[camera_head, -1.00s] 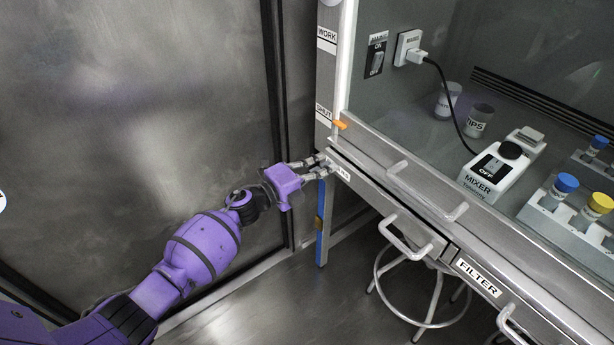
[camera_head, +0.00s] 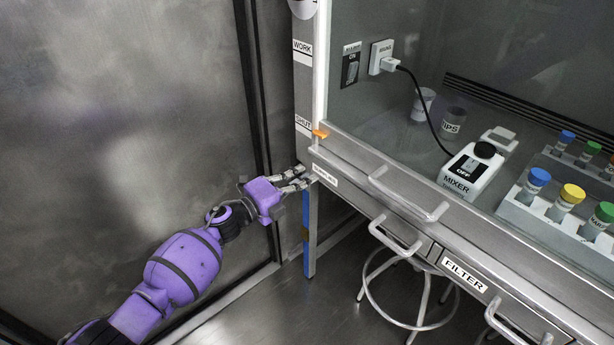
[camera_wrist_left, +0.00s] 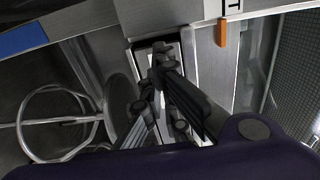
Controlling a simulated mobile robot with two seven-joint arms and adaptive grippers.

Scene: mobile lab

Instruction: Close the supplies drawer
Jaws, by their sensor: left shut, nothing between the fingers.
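The supplies drawer (camera_head: 348,192) is the long metal front below the hood's sill, with a small label at its left end and a bar handle (camera_head: 396,234). Its front looks close to in line with the filter drawer beside it; I cannot tell whether a small gap is left. My left gripper (camera_head: 302,178) is shut and empty at the drawer's left end, just beside the label. Whether its fingers touch the metal is unclear. In the left wrist view its dark fingers (camera_wrist_left: 163,60) point at a metal edge. My right gripper is out of view.
The filter drawer (camera_head: 500,295) with its own handle lies to the right. A round stool (camera_head: 410,325) stands beneath. Inside the hood are a mixer (camera_head: 470,172), cups and a rack of capped vials. A dark metal wall (camera_head: 120,130) is on the left; floor is clear between.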

